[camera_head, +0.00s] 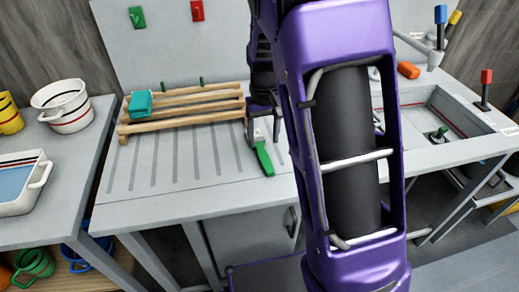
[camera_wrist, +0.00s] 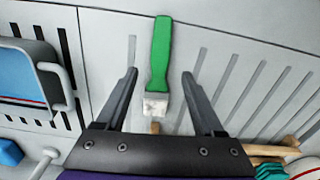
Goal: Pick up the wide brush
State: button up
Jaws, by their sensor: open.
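A brush with a green handle, which I take to be the wide brush (camera_head: 264,158), lies on the grey worktop to the right of the wooden rack. In the wrist view the brush (camera_wrist: 160,58) points its green handle up and its pale, whitish head down. My gripper (camera_wrist: 159,75) is open, with its two dark fingers on either side of the brush head and nothing held. I cannot tell the height of the fingers above the worktop. In the head view my purple arm hides part of the gripper area.
A slatted wooden rack (camera_head: 185,108) with a teal block (camera_head: 140,104) stands left of the brush. A recessed sink (camera_head: 450,112) lies right of my arm. Pots (camera_head: 65,106) stand on the left table. The grooved worktop (camera_head: 150,180) in front of the rack is clear.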

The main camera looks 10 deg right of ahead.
aim_at(264, 156)
jog(key=shift+s+f, duration=0.2)
jog(key=shift+f, duration=2.7)
grip_shut()
